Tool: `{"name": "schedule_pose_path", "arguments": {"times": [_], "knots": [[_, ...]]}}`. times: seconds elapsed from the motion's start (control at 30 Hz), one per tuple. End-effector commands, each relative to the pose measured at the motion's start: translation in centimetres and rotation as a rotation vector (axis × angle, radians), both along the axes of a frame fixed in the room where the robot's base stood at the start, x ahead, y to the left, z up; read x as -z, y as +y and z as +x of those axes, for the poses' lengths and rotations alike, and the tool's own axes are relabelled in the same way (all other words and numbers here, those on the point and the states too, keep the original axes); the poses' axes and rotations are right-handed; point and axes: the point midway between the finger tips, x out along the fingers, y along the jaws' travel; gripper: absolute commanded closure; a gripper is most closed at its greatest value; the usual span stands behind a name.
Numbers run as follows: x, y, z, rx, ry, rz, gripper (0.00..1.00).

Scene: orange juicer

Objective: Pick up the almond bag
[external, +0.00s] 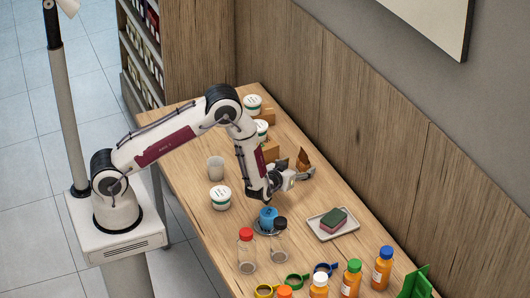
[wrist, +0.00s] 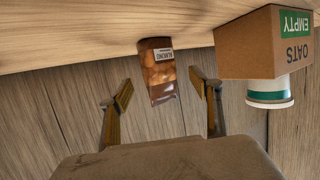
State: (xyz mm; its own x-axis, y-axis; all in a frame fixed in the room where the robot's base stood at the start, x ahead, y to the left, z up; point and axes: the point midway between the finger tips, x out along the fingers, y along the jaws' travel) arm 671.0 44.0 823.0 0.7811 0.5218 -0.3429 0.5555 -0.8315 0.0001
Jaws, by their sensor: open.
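The almond bag (wrist: 160,72) is a brown packet with a clear window onto the nuts and a pale label reading almond. It appears upside down in the wrist view, standing on the table near the wood-panelled wall. In the external view the bag (external: 303,158) is at the table's far side, just beyond my gripper (external: 304,174). In the wrist view my gripper (wrist: 163,88) is open and empty, with one finger on each side of the bag in the picture. Gaps show on both sides. I cannot tell how far the bag is in depth.
A cardboard box (wrist: 262,45) labelled oats and empty is right of the bag in the wrist view, with a white and green tub (wrist: 270,92) at it.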

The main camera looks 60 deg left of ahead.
Motion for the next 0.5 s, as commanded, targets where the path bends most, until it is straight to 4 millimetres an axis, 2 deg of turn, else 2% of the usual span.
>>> {"name": "schedule_pose_path", "arguments": {"times": [0.23, 0.43, 0.5], "knots": [[0.2, 0.0, 0.0, 0.000, 0.000, 0.000, 0.37], [1.4, 0.0, 0.0, -0.001, 0.002, 0.001, 0.37], [1.5, 0.6, 0.7, -0.003, -0.001, -0.001, 0.37]]}}
